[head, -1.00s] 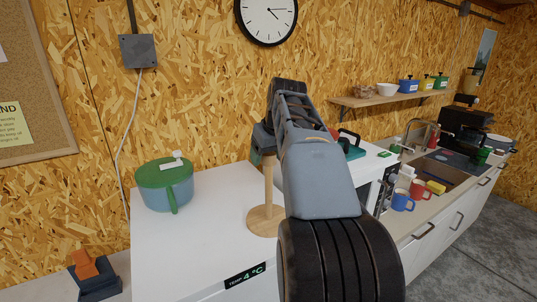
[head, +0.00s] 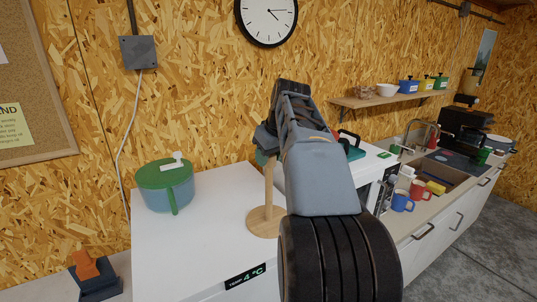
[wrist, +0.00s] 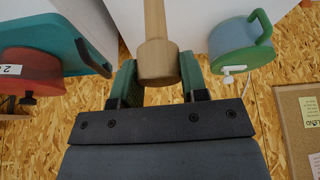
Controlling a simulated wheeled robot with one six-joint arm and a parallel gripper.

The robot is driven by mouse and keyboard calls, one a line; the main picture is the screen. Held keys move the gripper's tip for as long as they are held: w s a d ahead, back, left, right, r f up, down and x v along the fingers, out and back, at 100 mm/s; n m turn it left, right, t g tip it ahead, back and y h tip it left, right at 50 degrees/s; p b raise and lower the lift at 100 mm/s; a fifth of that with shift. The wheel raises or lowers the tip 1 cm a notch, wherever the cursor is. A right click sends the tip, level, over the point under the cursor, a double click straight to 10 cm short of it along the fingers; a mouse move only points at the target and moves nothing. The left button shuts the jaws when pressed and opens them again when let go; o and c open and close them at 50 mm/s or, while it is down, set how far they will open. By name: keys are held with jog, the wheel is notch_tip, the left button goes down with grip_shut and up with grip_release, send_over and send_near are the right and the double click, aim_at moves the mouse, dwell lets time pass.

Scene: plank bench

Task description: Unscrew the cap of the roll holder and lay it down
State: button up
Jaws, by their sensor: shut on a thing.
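The wooden roll holder stands upright on the white fridge top, with a round base (head: 262,222) and a thin post (head: 268,186). In the wrist view its wider wooden cap (wrist: 158,62) sits at the end of the post (wrist: 155,18), in line with it. My gripper (wrist: 156,80) has its green fingers on both sides of the cap and is shut on it. In the head view my gripper (head: 263,157) is at the top of the post, and my arm hides the cap. Whether the thread is loose cannot be seen.
A blue pot with a green lid (head: 165,185) stands left of the holder. The white top (head: 215,225) is bare between pot and holder. Mugs (head: 402,201) stand by the sink.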

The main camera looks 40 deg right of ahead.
jog(key=shift+n+y, duration=0.3)
jog(key=shift+n, duration=0.4)
jog(key=shift+n+y+p, duration=0.6)
jog(key=shift+n+p, duration=0.05)
jog(key=shift+n, duration=0.75)
jog(key=shift+n+g+y+p, duration=0.4)
jog(key=shift+n+y+p, duration=0.15)
jog(key=shift+n, duration=0.85)
jog(key=shift+r+n+p, duration=0.1)
jog(key=shift+n+p, duration=0.35)
jog(key=shift+n, duration=0.15)
jog(key=shift+n+g+y, duration=0.35)
jog(key=shift+n+g, duration=0.15)
jog(key=shift+n, duration=0.4)
